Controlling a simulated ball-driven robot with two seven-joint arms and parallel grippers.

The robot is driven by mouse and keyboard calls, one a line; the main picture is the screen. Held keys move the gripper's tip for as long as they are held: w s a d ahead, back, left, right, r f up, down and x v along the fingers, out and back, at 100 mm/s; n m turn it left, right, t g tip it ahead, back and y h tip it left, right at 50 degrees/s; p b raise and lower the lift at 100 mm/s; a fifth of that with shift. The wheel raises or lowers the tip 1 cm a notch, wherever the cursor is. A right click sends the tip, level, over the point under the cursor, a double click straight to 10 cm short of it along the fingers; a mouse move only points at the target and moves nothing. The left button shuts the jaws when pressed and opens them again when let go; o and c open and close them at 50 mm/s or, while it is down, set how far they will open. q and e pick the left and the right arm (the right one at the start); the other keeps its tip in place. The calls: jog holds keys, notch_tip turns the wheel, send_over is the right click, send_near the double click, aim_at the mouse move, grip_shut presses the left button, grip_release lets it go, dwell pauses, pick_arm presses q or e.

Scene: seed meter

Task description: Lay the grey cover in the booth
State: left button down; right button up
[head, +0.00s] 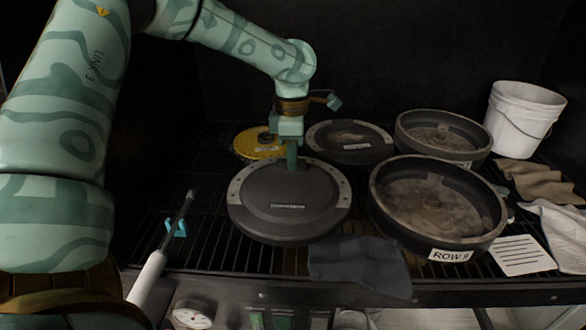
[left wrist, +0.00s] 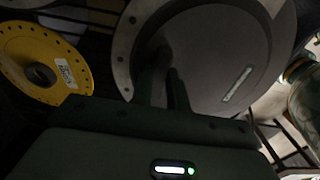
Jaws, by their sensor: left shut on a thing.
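The grey cover (head: 290,215) is a round, dark grey lid with a lighter rim with holes and a small label. It is at the middle of the head view, and it fills the upper right of the left wrist view (left wrist: 215,55). My right gripper is not in view.
A yellow disc (head: 257,153) and a dark lidded housing (head: 350,155) are behind the cover. Two open round housings (head: 395,218) (head: 485,150) are to the right. A white bucket (head: 520,130), cloths, a dark rag (head: 360,265) and a white-handled tool (head: 148,278) lie around. Bare grate shows at left.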

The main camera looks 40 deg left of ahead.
pick_arm(q)
notch_tip(320, 180, down, 3)
jog(key=shift+b, duration=0.3)
jog(key=shift+r, duration=0.1)
jog(key=c, duration=1.4)
grip_release()
jog(key=shift+o, duration=0.2)
notch_tip(320, 180, up, 12)
jog(key=p, duration=0.4)
